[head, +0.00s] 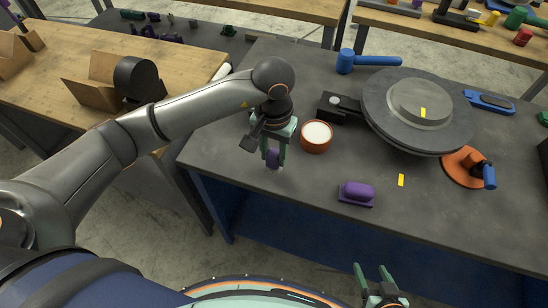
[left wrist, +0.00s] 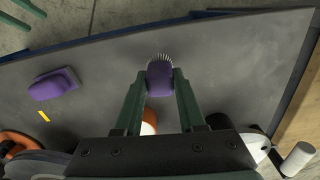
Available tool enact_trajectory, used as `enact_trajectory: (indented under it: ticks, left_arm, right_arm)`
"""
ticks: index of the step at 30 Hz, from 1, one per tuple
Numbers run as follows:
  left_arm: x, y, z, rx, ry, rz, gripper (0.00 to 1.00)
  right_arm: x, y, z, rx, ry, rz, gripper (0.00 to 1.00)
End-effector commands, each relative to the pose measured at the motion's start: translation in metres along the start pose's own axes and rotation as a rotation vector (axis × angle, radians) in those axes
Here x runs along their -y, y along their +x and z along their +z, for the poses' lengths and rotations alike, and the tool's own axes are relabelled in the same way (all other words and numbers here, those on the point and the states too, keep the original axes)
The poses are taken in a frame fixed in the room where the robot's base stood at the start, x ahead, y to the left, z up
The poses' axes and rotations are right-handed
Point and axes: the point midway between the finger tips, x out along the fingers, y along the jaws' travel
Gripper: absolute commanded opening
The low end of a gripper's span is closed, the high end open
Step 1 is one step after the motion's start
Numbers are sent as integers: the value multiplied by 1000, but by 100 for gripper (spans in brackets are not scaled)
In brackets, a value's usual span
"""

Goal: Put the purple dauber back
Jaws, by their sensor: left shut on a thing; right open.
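The purple dauber (head: 273,157) is between the fingertips of my left gripper (head: 274,160), just above the left front part of the dark table (head: 228,150). In the left wrist view the dauber (left wrist: 160,78) shows a purple body with pale bristles at its far end, and the gripper (left wrist: 160,80) is shut on it. A round orange-brown pot (head: 316,139) with white contents stands just right of the gripper. My right gripper (head: 373,268) is open and empty at the bottom, in front of the table.
A purple block on a flat base (head: 357,192) lies near the table's front edge. A large grey disc-shaped machine (head: 420,105) fills the middle back. A blue hammer (head: 365,60), an orange disc tool (head: 465,168) and a blue device (head: 489,101) lie around it. The front strip between pot and purple block is clear.

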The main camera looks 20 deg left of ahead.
Motion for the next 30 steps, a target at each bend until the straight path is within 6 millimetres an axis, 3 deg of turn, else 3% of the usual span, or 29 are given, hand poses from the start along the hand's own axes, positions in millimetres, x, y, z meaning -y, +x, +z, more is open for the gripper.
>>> enact_trajectory:
  ticks: [5,18,19,26,30]
  left_arm:
    - [-1,24,1,2,1,1,0]
    - [-1,32,1,0,1,0,0]
    - [-1,30,1,0,1,0,42]
    - [-1,29,1,1,1,1,68]
    - [-2,29,1,1,1,1,69]
  right_arm:
    - [0,-2,-2,0,0,0,68]
    - [1,4,5,6,0,-2,68]
    - [1,3,4,7,0,-3,68]
    - [2,2,1,5,0,-5,68]
    - [2,3,0,3,0,-5,68]
